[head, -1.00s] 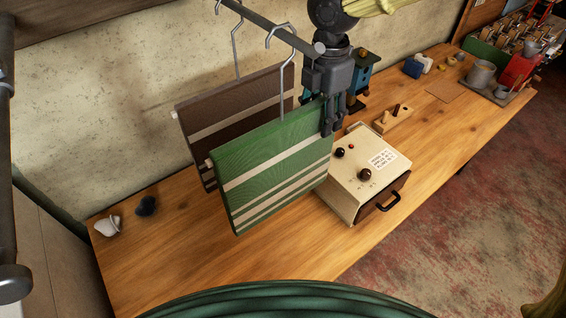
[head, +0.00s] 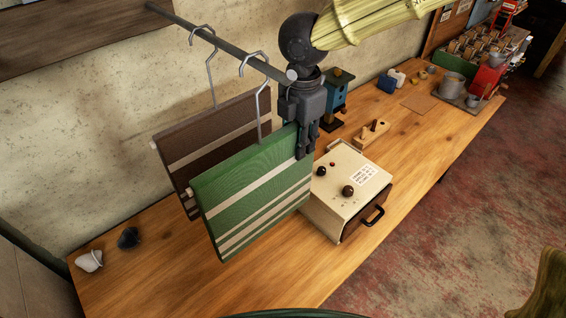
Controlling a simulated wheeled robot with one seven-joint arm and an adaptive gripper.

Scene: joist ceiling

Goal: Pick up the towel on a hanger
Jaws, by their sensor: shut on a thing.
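A green towel with pale stripes (head: 247,192) hangs folded from a metal hanger (head: 259,110), whose hook is over the grey rail (head: 222,44) near its free end. My gripper (head: 305,150) is shut on the upper right end of the green towel. The fingers point down, and the exact grip on the towel or hanger bar is partly hidden. A brown towel with pale stripes (head: 218,130) hangs on a second hanger (head: 209,75) behind it, nearer the wall.
A cream box with knobs (head: 345,190) stands on the wooden bench (head: 150,270) just right of the towel. A blue birdhouse-like object (head: 336,93) stands behind my gripper. A white and a dark small object (head: 128,238) lie at the bench's left.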

